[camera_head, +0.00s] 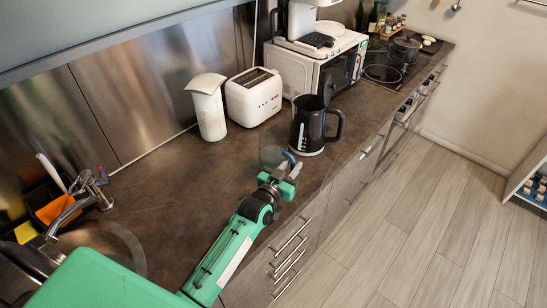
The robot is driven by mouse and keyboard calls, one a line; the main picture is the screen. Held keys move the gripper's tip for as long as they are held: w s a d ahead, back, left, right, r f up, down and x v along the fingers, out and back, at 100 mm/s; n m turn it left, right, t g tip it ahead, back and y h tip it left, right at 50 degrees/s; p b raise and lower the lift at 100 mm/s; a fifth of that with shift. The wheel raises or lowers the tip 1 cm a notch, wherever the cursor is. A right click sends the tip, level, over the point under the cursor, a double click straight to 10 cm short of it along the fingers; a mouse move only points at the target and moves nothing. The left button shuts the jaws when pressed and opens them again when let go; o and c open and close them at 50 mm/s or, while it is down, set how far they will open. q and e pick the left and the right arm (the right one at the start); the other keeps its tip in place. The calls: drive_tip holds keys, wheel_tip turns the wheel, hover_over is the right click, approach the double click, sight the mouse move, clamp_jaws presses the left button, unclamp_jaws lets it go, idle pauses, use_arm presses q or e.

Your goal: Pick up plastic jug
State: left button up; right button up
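A small see-through container (269,154), which looks like the plastic jug, stands on the dark counter just in front of the black kettle. A curved blue part, probably its handle, shows at its right side. My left gripper (287,170) reaches in from below and is right at this blue part. The fingers are small and partly overlap it, so I cannot tell whether they are open or closed around it. The jug's lower part is hidden behind my gripper. My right gripper is out of view.
A black kettle (309,127) stands close behind the jug. A tall white container (209,112) and a white toaster (254,97) stand further back. A microwave (296,70) is beyond them. The sink (117,243) is at left. Bare counter (180,175) lies left of the jug.

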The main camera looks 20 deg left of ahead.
use_arm(q)
drive_tip(key=shift+w+d+p, duration=0.2)
drive_tip(key=shift+w+p, duration=0.15)
drive_tip(key=shift+w, duration=1.25)
clamp_jaws()
drive_tip(key=shift+r, duration=0.1)
